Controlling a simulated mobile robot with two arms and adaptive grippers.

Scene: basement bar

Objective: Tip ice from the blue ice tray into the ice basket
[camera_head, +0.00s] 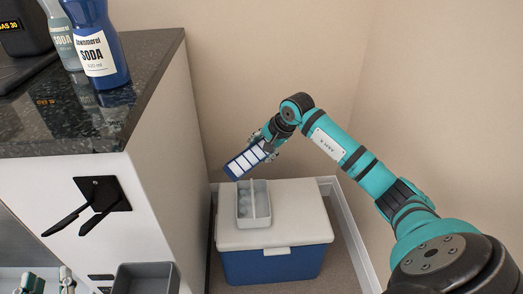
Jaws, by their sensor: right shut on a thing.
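The blue ice tray (232,171) has a row of pale, whitish cells; I cannot tell ice from bare cell. My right gripper (264,145) is shut on its upper right end and holds it tilted, its lower left end down. The ice basket (264,222) is a small grey open box with a pale upright bar. It stands on the cooler lid, just below the tray in the picture, and pale lumps like ice show inside. Small teal and pale parts at the lower left edge look like my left gripper (51,284), mostly cut off by the frame.
The white-lidded blue cooler (272,266) stands in a corner between the counter and the walls. Soda bottles (95,50) stand on the dark countertop (150,75). A black fitting (102,192) juts from the counter's side. A grey bin (146,278) is at the bottom.

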